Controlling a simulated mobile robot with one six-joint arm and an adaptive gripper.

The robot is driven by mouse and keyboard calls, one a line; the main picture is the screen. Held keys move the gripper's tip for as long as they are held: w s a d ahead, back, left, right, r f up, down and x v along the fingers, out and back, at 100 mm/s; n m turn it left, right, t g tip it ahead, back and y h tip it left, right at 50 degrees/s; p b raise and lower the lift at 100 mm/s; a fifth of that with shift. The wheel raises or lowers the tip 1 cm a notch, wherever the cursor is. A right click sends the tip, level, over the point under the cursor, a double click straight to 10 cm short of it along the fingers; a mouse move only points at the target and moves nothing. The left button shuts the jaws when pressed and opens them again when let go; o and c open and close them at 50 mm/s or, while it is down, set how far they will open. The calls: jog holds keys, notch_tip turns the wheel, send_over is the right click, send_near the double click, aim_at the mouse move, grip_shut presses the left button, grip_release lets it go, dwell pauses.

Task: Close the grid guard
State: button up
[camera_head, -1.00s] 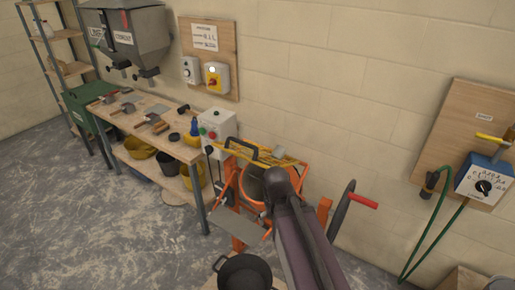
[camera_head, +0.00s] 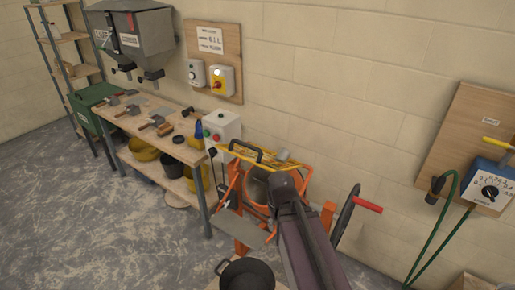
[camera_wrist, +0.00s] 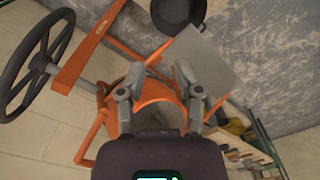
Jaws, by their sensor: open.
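The grid guard (camera_head: 268,161) is a yellow barred frame with a black handle at its left. It stands raised at the back of the orange mixer (camera_head: 240,228), above the drum opening, near the wall. In the head view my arm covers part of the mixer and hides my fingertips. In the wrist view my gripper (camera_wrist: 163,98) is open and empty, its two grey fingers spread over the mixer's orange rim (camera_wrist: 152,103). I cannot tell whether they touch it. The guard cannot be made out in the wrist view.
A black handwheel (camera_wrist: 35,65) stands at the mixer's side. A white control box (camera_head: 221,130) is left of the guard, beside a workbench (camera_head: 130,115) with tools. A black bucket (camera_head: 246,274) sits in front. A hose board (camera_head: 455,145) hangs at the right.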

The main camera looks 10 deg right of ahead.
jog(key=shift+f+b, duration=1.6)
jog(key=shift+f, duration=0.35)
grip_shut()
jog(key=shift+r, duration=0.1)
